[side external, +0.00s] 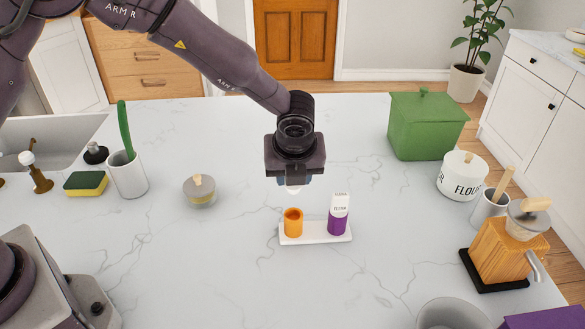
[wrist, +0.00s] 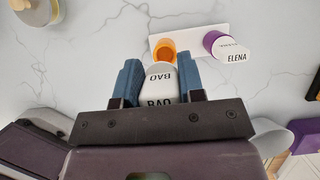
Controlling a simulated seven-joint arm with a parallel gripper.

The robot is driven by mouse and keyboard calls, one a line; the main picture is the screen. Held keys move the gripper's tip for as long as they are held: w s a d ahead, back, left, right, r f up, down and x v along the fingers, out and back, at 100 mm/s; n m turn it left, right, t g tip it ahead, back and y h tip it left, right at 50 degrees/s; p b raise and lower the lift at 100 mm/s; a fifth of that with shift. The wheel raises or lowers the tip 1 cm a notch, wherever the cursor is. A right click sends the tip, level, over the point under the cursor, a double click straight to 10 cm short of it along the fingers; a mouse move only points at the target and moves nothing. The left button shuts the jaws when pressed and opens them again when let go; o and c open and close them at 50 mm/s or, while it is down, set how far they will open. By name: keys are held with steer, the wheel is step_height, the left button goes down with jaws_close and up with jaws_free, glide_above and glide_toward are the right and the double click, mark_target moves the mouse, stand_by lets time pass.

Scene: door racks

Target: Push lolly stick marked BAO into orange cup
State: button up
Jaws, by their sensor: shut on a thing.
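My gripper (side external: 294,178) points down above the white tray, and its blue fingers are shut on a white lolly stick (wrist: 160,84) marked BAO in the wrist view. Only the stick's lower white end (side external: 293,190) shows below my gripper in the side view. The orange cup (side external: 293,222) stands upright and looks empty on the tray's left half, below the stick with a gap between them. In the wrist view the orange cup (wrist: 165,50) is partly hidden behind the stick and the fingers.
A purple cup (side external: 337,224) holding a white stick marked ELENA (side external: 340,203) stands on the right half of the white tray (side external: 315,238). A small lidded jar (side external: 200,192) stands to the left. A green canister (side external: 425,125) is at the back right. The counter around the tray is clear.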

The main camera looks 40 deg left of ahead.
mark_target(293, 193)
steer(key=shift+f, duration=2.5)
steer(key=shift+f, duration=1.1)
steer(key=o, duration=1)
steer(key=shift+r, duration=0.1)
steer(key=v, duration=1.3)
